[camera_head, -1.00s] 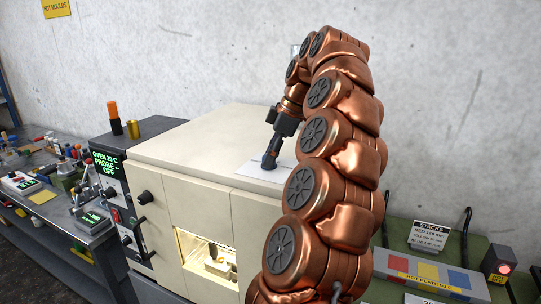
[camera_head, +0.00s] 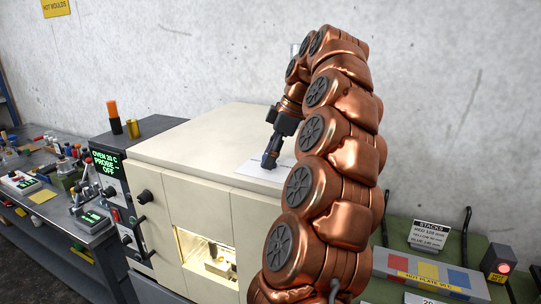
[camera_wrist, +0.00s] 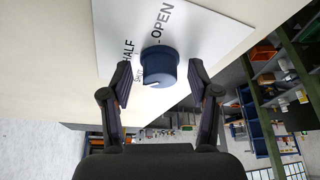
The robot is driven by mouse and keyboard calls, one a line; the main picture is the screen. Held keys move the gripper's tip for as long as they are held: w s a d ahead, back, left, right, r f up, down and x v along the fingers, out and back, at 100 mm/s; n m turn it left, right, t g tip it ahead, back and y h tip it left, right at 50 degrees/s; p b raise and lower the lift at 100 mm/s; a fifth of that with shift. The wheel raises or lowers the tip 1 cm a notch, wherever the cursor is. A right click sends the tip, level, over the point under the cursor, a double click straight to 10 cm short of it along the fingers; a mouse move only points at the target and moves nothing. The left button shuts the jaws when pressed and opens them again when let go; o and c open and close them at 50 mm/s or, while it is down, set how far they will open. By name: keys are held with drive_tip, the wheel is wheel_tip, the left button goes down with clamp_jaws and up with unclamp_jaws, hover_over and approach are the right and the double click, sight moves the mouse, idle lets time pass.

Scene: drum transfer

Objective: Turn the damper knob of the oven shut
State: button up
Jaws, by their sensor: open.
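The damper knob (camera_wrist: 158,66) is a dark blue round knob in the wrist view. It sits on a white plate (camera_wrist: 110,25) marked OPEN, HALF and a third, partly hidden word. A small pale mark shows on the knob's near edge. My gripper (camera_wrist: 160,78) is open, with one finger on each side of the knob and a visible gap at each side. In the head view my gripper (camera_head: 269,163) points down at the plate (camera_head: 255,171) on top of the cream oven (camera_head: 205,145). I cannot make out the knob there.
The oven's front has a dark control panel (camera_head: 108,165), a handle and a lit window (camera_head: 205,255). An orange-topped cylinder (camera_head: 113,115) stands on the oven's left part. A concrete wall stands behind.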

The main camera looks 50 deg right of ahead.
drive_tip(key=shift+a+m, duration=0.1)
drive_tip(key=shift+m, duration=0.3)
